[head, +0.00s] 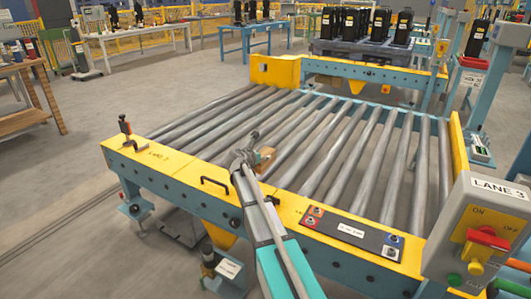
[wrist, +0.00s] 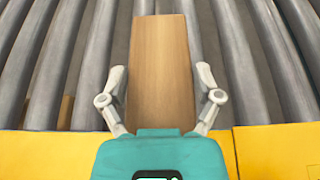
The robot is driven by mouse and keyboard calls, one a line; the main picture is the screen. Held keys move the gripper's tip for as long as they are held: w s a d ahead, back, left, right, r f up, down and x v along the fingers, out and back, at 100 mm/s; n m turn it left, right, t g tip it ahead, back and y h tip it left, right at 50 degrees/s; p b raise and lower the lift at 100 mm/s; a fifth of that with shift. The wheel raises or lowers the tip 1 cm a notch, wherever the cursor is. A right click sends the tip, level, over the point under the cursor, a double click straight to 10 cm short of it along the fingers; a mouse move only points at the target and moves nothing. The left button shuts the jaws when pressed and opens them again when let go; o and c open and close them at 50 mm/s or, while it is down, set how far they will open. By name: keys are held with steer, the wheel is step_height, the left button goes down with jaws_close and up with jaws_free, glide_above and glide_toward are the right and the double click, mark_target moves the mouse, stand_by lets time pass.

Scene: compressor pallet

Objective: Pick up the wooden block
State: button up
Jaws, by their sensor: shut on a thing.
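The wooden block (wrist: 162,72) is a plain light-brown oblong. In the wrist view it lies between the two grey fingers of my gripper (wrist: 160,88), which press against its two long sides. Its near end is hidden behind the teal gripper body. In the head view my gripper (head: 250,152) is over the near part of the roller conveyor, just past the yellow front rail. Only a small part of the block (head: 266,155) shows there, to the right of the fingers. I cannot tell whether the block touches the rollers.
The grey rollers (head: 345,140) run away from the yellow front rail (head: 180,173), which carries a black handle (head: 216,184) and a lever (head: 125,127). A LANE 3 control box (head: 480,235) stands at the right. Black compressors (head: 380,25) stand at the back.

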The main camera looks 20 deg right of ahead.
steer(key=p+v, duration=0.2)
steer(key=v, duration=0.4)
steer(key=shift+a+r, duration=0.25)
steer(key=shift+a, duration=0.05)
